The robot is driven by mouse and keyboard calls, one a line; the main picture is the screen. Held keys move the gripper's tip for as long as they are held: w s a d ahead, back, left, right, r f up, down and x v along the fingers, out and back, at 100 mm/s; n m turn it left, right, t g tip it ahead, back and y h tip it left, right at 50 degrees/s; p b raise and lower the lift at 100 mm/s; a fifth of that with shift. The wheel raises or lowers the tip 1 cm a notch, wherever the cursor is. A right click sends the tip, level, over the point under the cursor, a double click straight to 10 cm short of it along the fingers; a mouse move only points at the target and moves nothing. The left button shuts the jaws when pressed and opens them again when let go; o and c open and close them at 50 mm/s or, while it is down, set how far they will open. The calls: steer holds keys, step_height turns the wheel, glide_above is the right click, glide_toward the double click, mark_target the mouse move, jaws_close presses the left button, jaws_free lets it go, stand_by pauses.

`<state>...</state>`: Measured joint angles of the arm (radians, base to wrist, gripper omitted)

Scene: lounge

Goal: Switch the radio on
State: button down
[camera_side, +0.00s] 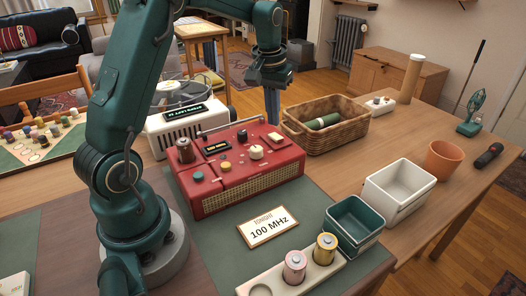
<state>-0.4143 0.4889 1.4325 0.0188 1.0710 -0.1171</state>
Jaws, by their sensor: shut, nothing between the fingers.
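The red radio (240,190) lies on the green mat, with several knobs and buttons on its top face and a tan grille along its front. Among its controls are a brown knob (185,150), a cream knob (256,152) and a small dark display (216,147). The state of its switch is too small to tell. A card (267,229) reading "TONIGHT 100 MHz" lies in front of the radio. My gripper (272,115) points down behind the radio's right end, near the basket's left end. Its fingers are together and empty; the tips are partly hidden behind the radio.
A wicker basket (335,136) holding a green cylinder stands right of the radio. A white device (160,135) with a display stands behind it. A battery tray (262,290), green bin (354,232), white bin (399,193) and terracotta pot (443,159) stand to the right and front.

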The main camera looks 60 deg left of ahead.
mark_target(274, 135)
steer(key=shift+r, duration=2.35)
steer(key=s+d+r+m+t, duration=0.3)
steer(key=s+d+r, duration=0.45)
steer(key=d, duration=0.25)
steer(key=s+d+f+m, duration=0.1)
steer(key=s+d+f, duration=0.1)
steer(key=s, duration=0.3)
steer(key=s+d+f+m+t, duration=0.1)
steer(key=s+d+f+m, duration=0.1)
steer(key=s+f, duration=0.3)
steer(key=shift+d+f+h, duration=0.15)
steer(key=shift+d+h, duration=0.2)
steer(key=shift+h, duration=0.05)
